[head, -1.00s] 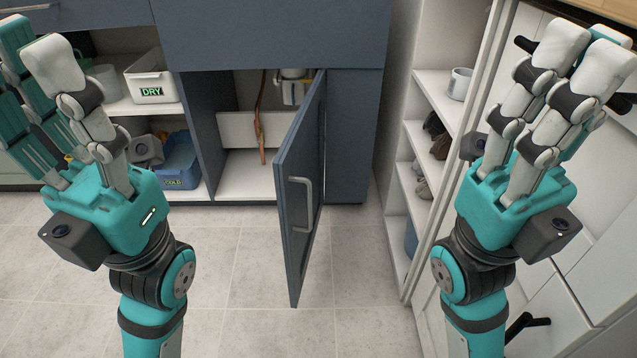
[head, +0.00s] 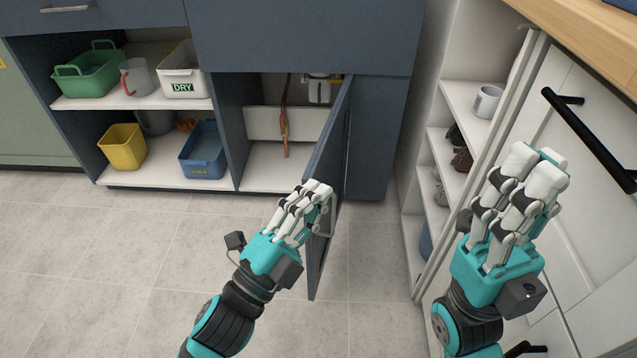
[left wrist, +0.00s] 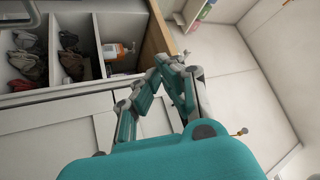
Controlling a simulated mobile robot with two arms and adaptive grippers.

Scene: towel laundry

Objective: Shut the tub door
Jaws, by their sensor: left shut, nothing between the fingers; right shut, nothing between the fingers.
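The dark blue tub door (head: 338,160) stands open in the head view, swung out from the cabinet under the tub and seen nearly edge-on. The cabinet opening (head: 265,165) to its left shows a pipe inside. My left gripper (head: 318,192) is shut and empty, in front of the door's lower middle, over part of its handle. I cannot tell whether it touches the door. It also shows in the left wrist view (left wrist: 165,75), where the door is not seen. My right gripper (head: 535,165) is shut and empty at the right, apart from the door.
Left shelves hold a green basket (head: 88,75), a white DRY bin (head: 183,75), a yellow bin (head: 122,146) and a blue bin (head: 203,150). White shelves (head: 450,95) and a white front with a black bar handle (head: 590,140) flank the right. The tiled floor (head: 110,260) is clear.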

